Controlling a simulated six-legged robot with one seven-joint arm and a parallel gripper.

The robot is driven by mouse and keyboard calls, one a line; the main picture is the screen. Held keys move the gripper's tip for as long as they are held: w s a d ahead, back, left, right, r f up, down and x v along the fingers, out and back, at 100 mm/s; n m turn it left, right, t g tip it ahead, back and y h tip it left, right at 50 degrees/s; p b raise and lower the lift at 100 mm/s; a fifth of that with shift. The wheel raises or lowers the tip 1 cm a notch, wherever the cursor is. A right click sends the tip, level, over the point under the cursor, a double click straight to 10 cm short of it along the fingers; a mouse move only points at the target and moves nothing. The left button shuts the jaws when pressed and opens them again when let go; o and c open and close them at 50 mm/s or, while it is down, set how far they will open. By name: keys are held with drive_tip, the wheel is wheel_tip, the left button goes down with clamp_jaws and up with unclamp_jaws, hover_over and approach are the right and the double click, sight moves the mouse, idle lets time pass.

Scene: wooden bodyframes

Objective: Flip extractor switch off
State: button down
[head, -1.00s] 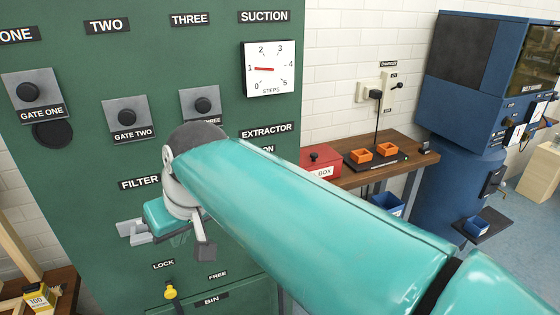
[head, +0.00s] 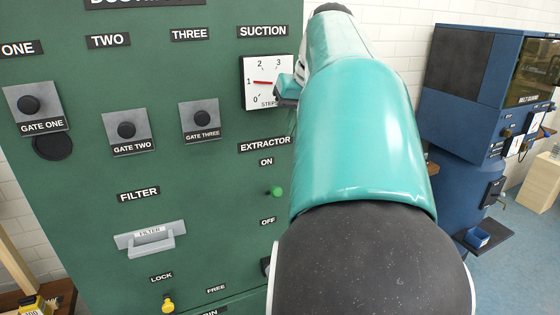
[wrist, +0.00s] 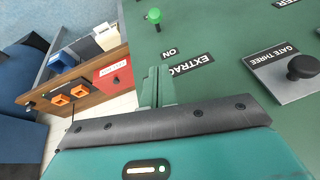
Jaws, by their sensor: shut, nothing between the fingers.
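The green extractor switch knob (head: 278,192) sticks out of the dark green panel, between the ON label (head: 265,161) and the OFF label (head: 267,221), under the EXTRACTOR label (head: 265,145). The knob (wrist: 153,17) also shows at the top of the wrist view, beyond the ON label. My gripper (head: 284,90) is in front of the suction dial's lower right part, above the switch and apart from it. In the wrist view its fingers (wrist: 157,86) are together and empty. My arm hides part of the dial and the panel's right edge.
Gate knobs (head: 127,130) and the filter handle (head: 150,238) stick out of the panel on the left. A yellow lock knob (head: 168,302) is below. A red box (wrist: 112,76) and orange bins (wrist: 80,90) stand on a bench beside the panel. A blue machine (head: 470,90) stands at right.

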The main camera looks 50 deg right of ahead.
hover_over(272, 193)
drive_tip(key=d, duration=0.4)
drive_tip(key=f, duration=0.9)
drive_tip(key=shift+w+a+f, duration=0.15)
drive_tip(key=shift+w+f, duration=0.1)
drive_tip(key=shift+s+a+f, duration=0.25)
drive_tip(key=shift+a+f, duration=0.05)
drive_tip(key=shift+f, duration=0.25)
drive_tip(key=shift+s+a+f, duration=0.2)
drive_tip(key=shift+a+f, duration=0.05)
drive_tip(key=shift+f, duration=0.25)
drive_tip(key=shift+a+f, duration=0.1)
drive_tip(key=shift+f, duration=0.35)
drive_tip(key=shift+s, duration=0.1)
drive_tip(key=shift+f, duration=0.1)
drive_tip(key=shift+a, duration=0.1)
